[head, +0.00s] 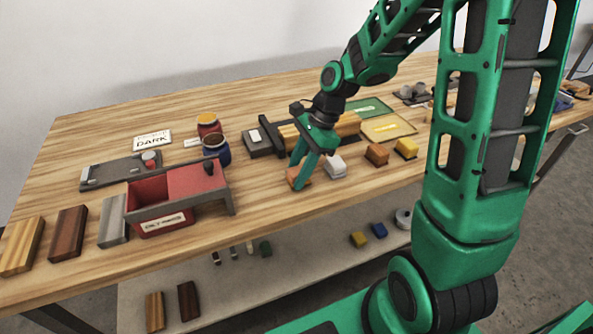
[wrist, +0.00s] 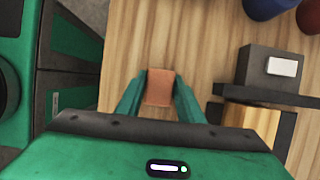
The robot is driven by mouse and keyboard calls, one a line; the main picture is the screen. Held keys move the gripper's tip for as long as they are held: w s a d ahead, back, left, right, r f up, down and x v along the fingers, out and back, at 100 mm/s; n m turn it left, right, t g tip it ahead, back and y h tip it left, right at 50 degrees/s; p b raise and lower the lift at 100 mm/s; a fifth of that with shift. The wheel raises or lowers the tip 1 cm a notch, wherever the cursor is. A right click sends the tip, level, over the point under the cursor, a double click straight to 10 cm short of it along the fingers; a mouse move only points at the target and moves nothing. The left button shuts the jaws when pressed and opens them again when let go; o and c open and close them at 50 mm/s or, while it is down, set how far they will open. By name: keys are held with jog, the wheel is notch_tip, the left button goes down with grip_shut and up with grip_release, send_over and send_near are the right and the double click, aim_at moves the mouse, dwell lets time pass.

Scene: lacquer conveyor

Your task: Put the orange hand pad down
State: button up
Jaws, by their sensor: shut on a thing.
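The orange hand pad (wrist: 160,87) is a small orange-brown block between the fingers in the wrist view. In the head view a bit of the pad (head: 293,174) shows beside the fingers, low over the wooden table. My gripper (head: 300,181) is shut on it, and its two green fingers show on either side of the pad in the wrist view (wrist: 159,92). I cannot tell whether the pad touches the tabletop. The fingers hide part of it in the head view.
A white pad (head: 334,166), an orange-brown block (head: 376,154) and a yellow block (head: 406,148) stand to the right. A red bin (head: 160,218) stands to the left. Bare tabletop (head: 262,201) lies between the bin and my gripper.

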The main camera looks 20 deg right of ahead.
jog(key=shift+s+f, duration=0.1)
jog(key=shift+f, duration=0.2)
